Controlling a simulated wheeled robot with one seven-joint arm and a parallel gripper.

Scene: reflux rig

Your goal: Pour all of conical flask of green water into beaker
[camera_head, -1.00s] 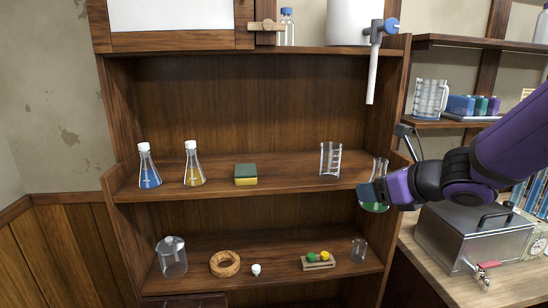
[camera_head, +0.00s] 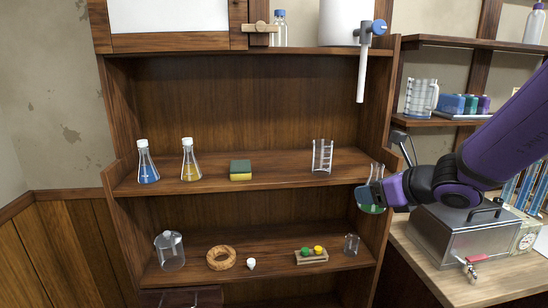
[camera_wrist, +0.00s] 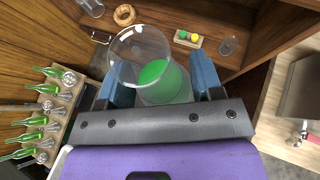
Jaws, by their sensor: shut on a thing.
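The conical flask of green water (camera_head: 371,208) is in my gripper (camera_head: 374,195), in front of the right end of the middle shelf. In the wrist view my gripper (camera_wrist: 163,88) has its blue fingers on both sides of the flask (camera_wrist: 143,45), whose open mouth faces the camera and has no stopper. The green water (camera_wrist: 160,78) shows inside it. A clear beaker with marks (camera_head: 322,156) stands upright on the middle shelf, left of my gripper and apart from it; it looks empty. A smaller clear beaker (camera_head: 351,245) stands on the lower shelf.
Stoppered flasks of blue (camera_head: 148,168) and yellow liquid (camera_head: 190,166) and a sponge (camera_head: 240,170) stand on the middle shelf. A metal box (camera_head: 460,232) is on the right counter. A tap with a downpipe (camera_head: 362,70) hangs above. The shelf between sponge and beaker is clear.

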